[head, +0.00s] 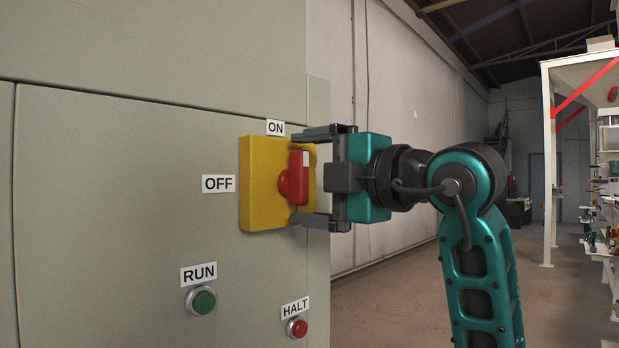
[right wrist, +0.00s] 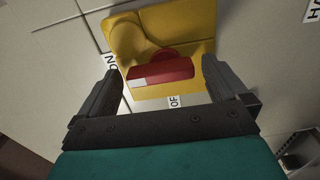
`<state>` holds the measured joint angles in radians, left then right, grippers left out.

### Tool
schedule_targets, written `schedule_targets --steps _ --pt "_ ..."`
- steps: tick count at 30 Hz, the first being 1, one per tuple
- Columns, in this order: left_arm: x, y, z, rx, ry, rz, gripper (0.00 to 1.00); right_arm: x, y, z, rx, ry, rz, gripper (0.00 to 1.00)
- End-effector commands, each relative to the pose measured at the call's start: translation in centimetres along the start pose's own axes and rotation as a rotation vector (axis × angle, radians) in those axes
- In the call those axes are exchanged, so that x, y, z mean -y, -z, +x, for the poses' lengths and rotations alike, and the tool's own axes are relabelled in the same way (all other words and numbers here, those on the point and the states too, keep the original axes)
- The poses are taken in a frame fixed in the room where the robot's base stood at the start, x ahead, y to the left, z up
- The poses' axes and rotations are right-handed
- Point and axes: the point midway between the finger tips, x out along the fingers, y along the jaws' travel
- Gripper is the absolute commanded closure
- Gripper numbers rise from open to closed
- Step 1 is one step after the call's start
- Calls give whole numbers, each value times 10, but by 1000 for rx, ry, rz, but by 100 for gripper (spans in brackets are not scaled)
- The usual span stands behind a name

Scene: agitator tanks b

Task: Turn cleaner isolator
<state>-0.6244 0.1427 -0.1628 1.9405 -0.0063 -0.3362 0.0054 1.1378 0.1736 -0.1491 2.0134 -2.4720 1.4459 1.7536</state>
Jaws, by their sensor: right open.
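The cleaner isolator is a yellow plate (head: 258,190) with a red handle (head: 298,180) on the front of a grey-green cabinet. The handle stands upright, and its white mark is at the end by the ON label (head: 275,128). The OFF label (head: 218,184) is to the left of the plate. My right gripper (head: 302,178) is open in front of the isolator, one finger above the handle and one below. In the right wrist view, the handle (right wrist: 165,70) lies between the two fingers, with gaps at both ends. My left gripper is not in view.
Below the isolator are a green RUN button (head: 201,300) and a red HALT button (head: 297,328) on the cabinet (head: 110,200). The cabinet's edge is just right of the isolator. Open floor lies beyond it, with a white frame (head: 548,170) at the far right.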

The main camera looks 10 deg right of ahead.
Motion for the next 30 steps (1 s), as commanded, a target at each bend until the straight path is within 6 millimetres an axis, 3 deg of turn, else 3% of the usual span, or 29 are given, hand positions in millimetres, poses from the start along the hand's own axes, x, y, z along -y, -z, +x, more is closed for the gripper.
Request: schedule_targets --steps 5,12,18,23,30 --pt "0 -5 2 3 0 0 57 1 0 -25 3 -4 -4 0" --pt "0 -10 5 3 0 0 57 1 -1 -79 6 -5 -5 0" --pt "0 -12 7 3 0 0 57 0 -1 -113 4 -4 -1 0" --pt "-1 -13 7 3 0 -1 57 0 0 -125 2 -2 0 0" --pt "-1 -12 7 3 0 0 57 0 0 -127 1 -1 1 0"
